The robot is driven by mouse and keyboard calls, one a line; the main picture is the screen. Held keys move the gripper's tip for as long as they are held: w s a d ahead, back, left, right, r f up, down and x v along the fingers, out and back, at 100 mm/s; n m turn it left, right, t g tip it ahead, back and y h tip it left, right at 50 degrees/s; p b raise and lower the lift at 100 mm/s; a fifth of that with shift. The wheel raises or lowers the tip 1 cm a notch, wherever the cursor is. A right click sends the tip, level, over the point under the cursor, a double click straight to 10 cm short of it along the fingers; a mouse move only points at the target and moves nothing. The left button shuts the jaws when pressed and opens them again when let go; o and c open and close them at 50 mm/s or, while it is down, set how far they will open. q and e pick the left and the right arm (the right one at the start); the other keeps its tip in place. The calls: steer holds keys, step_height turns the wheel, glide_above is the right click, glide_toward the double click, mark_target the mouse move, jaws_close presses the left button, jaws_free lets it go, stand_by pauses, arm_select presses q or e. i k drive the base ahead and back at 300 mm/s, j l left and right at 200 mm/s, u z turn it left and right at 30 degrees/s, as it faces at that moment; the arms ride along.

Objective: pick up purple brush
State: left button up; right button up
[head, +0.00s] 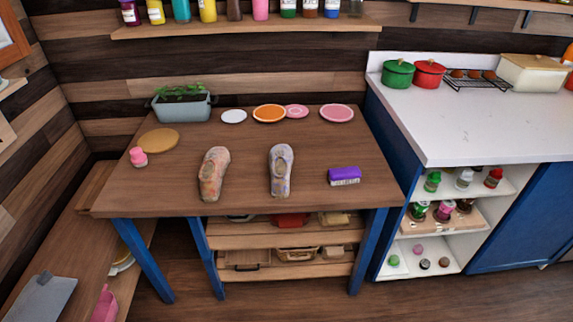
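The purple brush (344,176) lies on the right part of the wooden table (250,200), near its front edge. It has a purple top and a pale, speckled lower side. Neither of my grippers shows in the head view. Nothing covers the brush.
Two worn, shoe-like objects (213,174) (281,171) lie left of the brush. Plates (337,114), a planter (182,106), a round board (158,139) and a pink item (138,157) are also on the table. A white counter (460,120) stands right. Table space around the brush is clear.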

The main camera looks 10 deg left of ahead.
mark_target(352, 174)
steer(key=i+l+u, duration=0.3)
steer(key=i+l, duration=0.2)
steer(key=i+l+u, duration=0.25)
steer(key=i+l, duration=0.4)
